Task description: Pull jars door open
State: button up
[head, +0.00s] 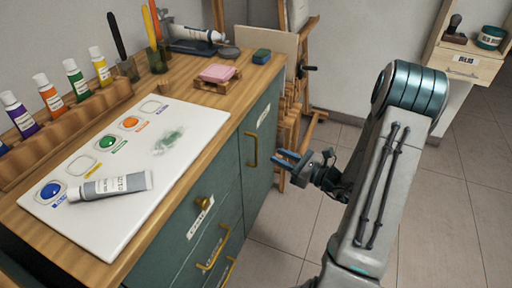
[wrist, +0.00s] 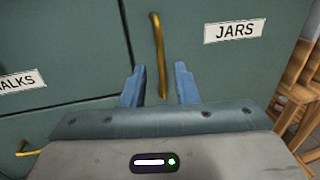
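The jars door (head: 262,140) is a dark green panel at the far right end of the cabinet, and it looks closed. Its white JARS label (wrist: 234,31) shows in the wrist view. Its vertical brass handle (wrist: 159,55) runs between my two blue fingers in that picture, and the handle also shows in the head view (head: 252,150). My gripper (head: 283,159) is open in front of the door, with one finger on each side of the handle in the wrist view (wrist: 158,84). I cannot tell whether either finger touches it.
A drawer with a CHALKS label (wrist: 20,81) is left of the door. The wooden top (head: 180,80) holds a white palette (head: 185,120), paint tubes and a pink block. An easel (head: 300,70) stands behind. The tiled floor (head: 440,220) at right is clear.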

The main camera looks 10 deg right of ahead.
send_over(256, 164)
jog(key=shift+w+d+b, duration=0.1)
jog(key=shift+w+b, duration=0.2)
jog(key=shift+b, duration=0.15)
grip_shut()
